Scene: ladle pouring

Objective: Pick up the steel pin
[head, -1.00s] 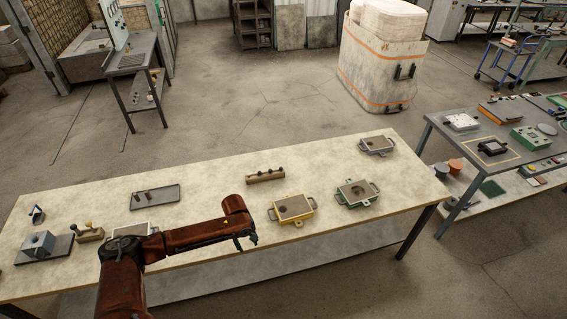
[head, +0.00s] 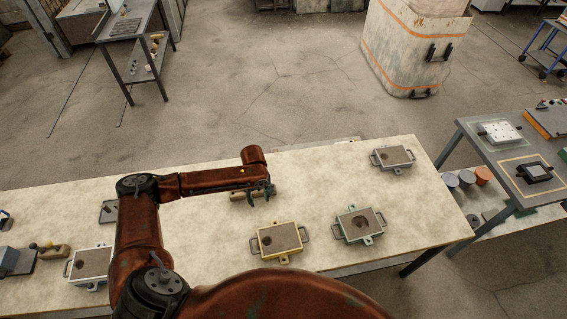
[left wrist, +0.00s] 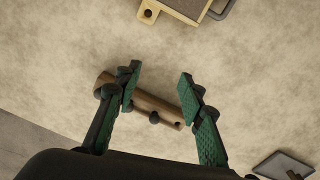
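A wooden block (head: 238,196) lies near the back edge of the pale table, partly behind my left gripper (head: 262,190). In the left wrist view, the wooden block (left wrist: 152,105) lies across the space below my left gripper (left wrist: 159,70). The two green-padded fingers are wide apart and empty. The block's left end is partly hidden by a finger. My right gripper is not in view.
A yellow-framed box (head: 278,240), a green-framed box (head: 345,236) and a grey-framed box (head: 408,157) stand to the right. A white-framed box (head: 91,252) is at left. A grey tray (head: 107,212) is partly hidden by my arm. The table between the boxes is clear.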

